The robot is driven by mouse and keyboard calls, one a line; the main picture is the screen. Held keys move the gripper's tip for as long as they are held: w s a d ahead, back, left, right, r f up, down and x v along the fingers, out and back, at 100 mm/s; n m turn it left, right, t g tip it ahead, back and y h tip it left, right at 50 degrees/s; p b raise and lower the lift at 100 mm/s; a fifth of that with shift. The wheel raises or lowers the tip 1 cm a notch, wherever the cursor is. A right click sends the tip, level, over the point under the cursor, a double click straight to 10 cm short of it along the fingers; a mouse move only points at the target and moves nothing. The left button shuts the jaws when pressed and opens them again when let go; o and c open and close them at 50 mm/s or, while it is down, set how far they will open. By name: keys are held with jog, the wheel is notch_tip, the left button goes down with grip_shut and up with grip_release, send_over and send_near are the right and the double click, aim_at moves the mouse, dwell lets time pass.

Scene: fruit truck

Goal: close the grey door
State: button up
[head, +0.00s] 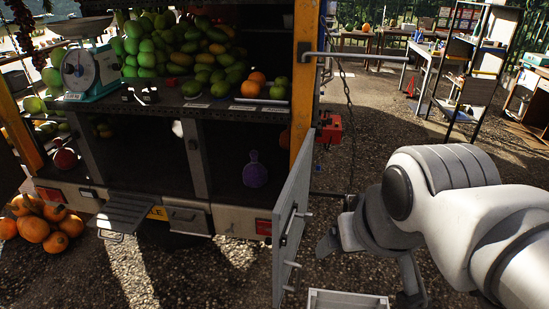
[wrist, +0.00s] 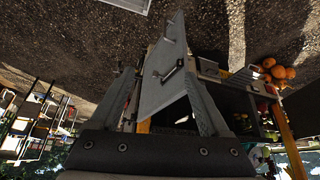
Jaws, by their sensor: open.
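The grey door (head: 290,230) stands swung out from the right rear corner of the truck, seen nearly edge-on, with handles on its right face. The lower right compartment (head: 225,165) beside it is open. My gripper (head: 330,245) is just right of the door, apart from it in the head view; my arm partly hides it. In the wrist view, which looks upside down, the open, empty fingers (wrist: 158,75) frame the grey door (wrist: 163,85) and its handle. Whether a finger touches the door cannot be told.
A purple object (head: 255,170) sits inside the open compartment. A pale crate (head: 346,299) lies on the ground near the door's lower right. A red box (head: 329,127) and a hanging chain are on the truck's side. Pumpkins (head: 40,226) lie at left. Gravel before the truck is mostly clear.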

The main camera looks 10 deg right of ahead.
jog(key=shift+s+d+f, duration=0.15)
jog(key=shift+d+f, duration=0.2)
jog(key=shift+f, duration=0.1)
jog(key=shift+c, duration=0.3)
